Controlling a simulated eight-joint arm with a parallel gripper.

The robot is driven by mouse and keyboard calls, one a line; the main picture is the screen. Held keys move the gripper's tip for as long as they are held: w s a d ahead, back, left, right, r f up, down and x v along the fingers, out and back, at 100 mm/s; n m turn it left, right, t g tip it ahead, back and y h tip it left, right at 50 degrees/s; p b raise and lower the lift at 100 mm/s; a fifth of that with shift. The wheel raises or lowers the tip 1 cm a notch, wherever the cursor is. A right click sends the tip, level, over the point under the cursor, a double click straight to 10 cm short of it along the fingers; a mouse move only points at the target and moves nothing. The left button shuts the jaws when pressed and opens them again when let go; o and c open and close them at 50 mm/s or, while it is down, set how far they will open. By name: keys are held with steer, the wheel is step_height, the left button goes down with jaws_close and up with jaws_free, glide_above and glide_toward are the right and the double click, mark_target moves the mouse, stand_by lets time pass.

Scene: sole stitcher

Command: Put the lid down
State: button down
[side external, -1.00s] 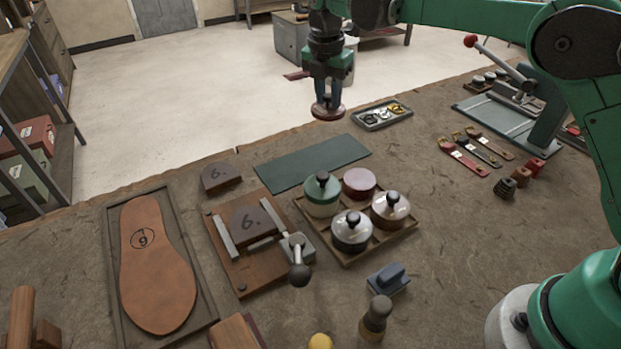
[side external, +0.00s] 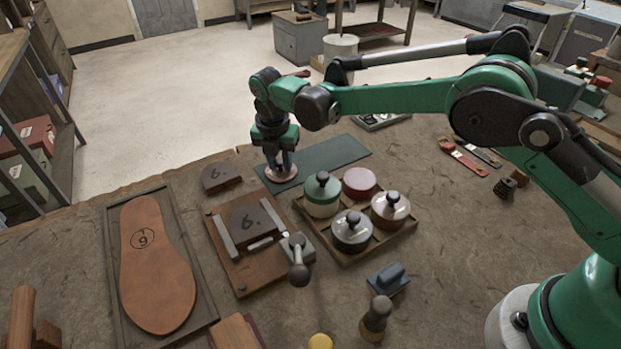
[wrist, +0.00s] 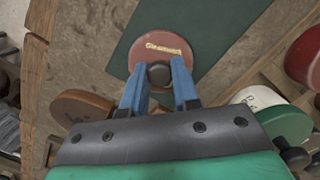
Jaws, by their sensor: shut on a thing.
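A round reddish-brown lid (side external: 281,175) with a dark knob and yellow lettering is held in my gripper (side external: 282,160). In the wrist view the blue fingers of my gripper (wrist: 159,76) are shut on the knob of the lid (wrist: 160,38). A red tin without a knobbed lid (side external: 359,183) stands in the wooden tray (side external: 350,258).
Beside the red tin stand a green-lidded tin (side external: 322,190), a silver-lidded tin (side external: 352,231) and a copper-lidded tin (side external: 390,207). A dark block marked 6 (side external: 220,177) lies close left of the lid. The right part of the mat is clear.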

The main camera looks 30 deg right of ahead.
mark_target(278, 177)
steer(key=shift+f, duration=0.1)
steer(key=c, duration=0.7)
jaws_free()
steer(key=shift+o, duration=0.2)
step_height(278, 177, up, 12)
steer(key=s+a+f, duration=0.1)
steer(key=s+d+r+m+t, duration=0.2)
steer(key=s+d+r+m, duration=0.35)
steer(key=m, duration=0.25)
steer(key=s+d+f+m+t, duration=0.2)
steer(key=s+d+m, duration=0.2)
steer(key=s+m, duration=0.3)
steer(key=s+d+f+m+t+y, duration=0.1)
steer(key=s+d+m+t, duration=0.1)
steer(key=s+d+m, duration=0.2)
steer(key=s+m, duration=0.3)
steer(key=m, duration=0.5)
steer(key=shift+f, duration=0.35)
steer(key=shift+s, duration=0.1)
